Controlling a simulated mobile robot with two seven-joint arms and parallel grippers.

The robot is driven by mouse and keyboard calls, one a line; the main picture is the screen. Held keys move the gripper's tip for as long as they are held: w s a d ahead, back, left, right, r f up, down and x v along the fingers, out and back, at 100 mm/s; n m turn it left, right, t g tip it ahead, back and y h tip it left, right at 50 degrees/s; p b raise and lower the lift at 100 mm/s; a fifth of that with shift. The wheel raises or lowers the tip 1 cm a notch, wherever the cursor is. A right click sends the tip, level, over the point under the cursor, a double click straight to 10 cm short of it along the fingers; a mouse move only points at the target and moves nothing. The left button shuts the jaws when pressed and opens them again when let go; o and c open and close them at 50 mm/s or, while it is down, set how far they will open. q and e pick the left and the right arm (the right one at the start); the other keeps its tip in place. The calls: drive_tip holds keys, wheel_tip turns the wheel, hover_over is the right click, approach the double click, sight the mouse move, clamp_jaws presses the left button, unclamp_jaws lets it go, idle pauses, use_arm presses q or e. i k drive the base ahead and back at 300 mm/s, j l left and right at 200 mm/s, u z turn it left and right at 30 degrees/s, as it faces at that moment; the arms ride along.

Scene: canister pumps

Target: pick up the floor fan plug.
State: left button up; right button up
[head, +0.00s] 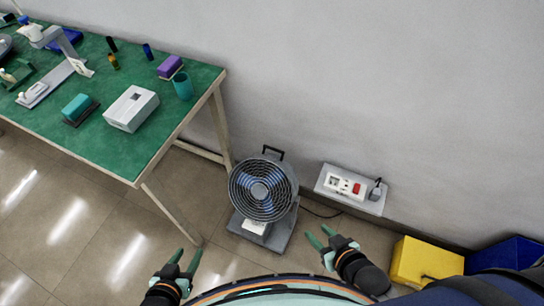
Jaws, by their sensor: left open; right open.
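The floor fan (262,190) stands on the floor against the wall, right of the table. A dark cord runs from it along the floor toward a grey outlet box (350,189) low on the wall. A dark plug (376,190) sits at the right end of that box, apparently in a socket. My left gripper (186,258) is open and empty, low in the view and left of the fan. My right gripper (320,236) is open and empty, right of the fan base and below the outlet box, apart from the plug.
A green-topped table (65,138) with several small items and a white box (131,108) stands at the left. A yellow box (426,262) and a blue box (505,252) stand at the lower right by the wall. Floor between fan and yellow box is mostly clear.

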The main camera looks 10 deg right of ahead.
sight(375, 194)
drive_tip(key=z, duration=1.55)
